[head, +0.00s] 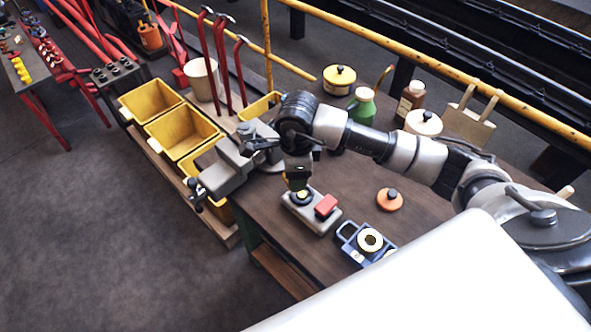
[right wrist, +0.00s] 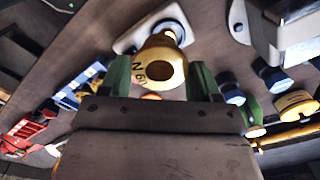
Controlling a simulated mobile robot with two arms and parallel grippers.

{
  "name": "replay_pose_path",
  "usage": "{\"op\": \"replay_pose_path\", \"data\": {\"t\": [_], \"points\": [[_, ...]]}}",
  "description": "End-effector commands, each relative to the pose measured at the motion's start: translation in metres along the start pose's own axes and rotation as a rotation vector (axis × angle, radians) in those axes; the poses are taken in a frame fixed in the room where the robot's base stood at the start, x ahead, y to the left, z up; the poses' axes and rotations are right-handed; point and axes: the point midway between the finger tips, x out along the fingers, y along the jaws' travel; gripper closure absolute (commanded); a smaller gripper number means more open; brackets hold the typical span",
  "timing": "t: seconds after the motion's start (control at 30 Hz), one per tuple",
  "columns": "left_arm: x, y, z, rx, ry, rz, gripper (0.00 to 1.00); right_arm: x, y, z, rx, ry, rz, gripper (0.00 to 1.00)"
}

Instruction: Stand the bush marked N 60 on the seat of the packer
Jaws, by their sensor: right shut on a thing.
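My right gripper (head: 298,183) is shut on a brass bush, and its green fingers (right wrist: 160,80) grip the bush from both sides. The bush (right wrist: 160,58) shows a dark bore and the mark N 60 in the right wrist view. It is over the left end of a pale grey block with a red piece on it (head: 326,207), which looks like the packer; its pale plate shows behind the bush (right wrist: 135,38). I cannot tell whether the bush touches the block. My left gripper is not in view.
A blue fixture with a pale ring (head: 370,240) and an orange knobbed lid (head: 389,200) are to the right. A grey vise (head: 225,170) stands at the bench's left edge, close to my gripper. Bottles and pots line the back. Bare bench top (head: 345,190) lies between.

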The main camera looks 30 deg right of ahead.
Motion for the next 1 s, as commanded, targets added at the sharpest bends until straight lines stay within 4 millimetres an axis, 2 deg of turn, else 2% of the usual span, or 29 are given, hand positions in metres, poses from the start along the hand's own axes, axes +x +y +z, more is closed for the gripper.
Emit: {"op": "replay_pose_path", "data": {"t": [0.03, 0.2, 0.4, 0.6, 1.0], "points": [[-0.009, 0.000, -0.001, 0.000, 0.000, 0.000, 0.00, -0.003, -0.003, -0.001, 0.106, 0.000, 0.004, 0.71], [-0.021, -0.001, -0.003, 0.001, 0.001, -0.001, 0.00, 0.002, -0.012, -0.008, 0.460, 0.007, 0.007, 0.71], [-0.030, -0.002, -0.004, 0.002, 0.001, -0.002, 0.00, 0.009, -0.018, -0.015, 0.757, 0.017, 0.010, 0.71], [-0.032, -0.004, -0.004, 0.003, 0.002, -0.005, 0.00, 0.014, -0.020, -0.018, 0.877, 0.023, 0.008, 0.71], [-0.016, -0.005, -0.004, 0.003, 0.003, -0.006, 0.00, 0.037, -0.020, -0.019, 0.885, 0.023, 0.008, 0.71]]}}
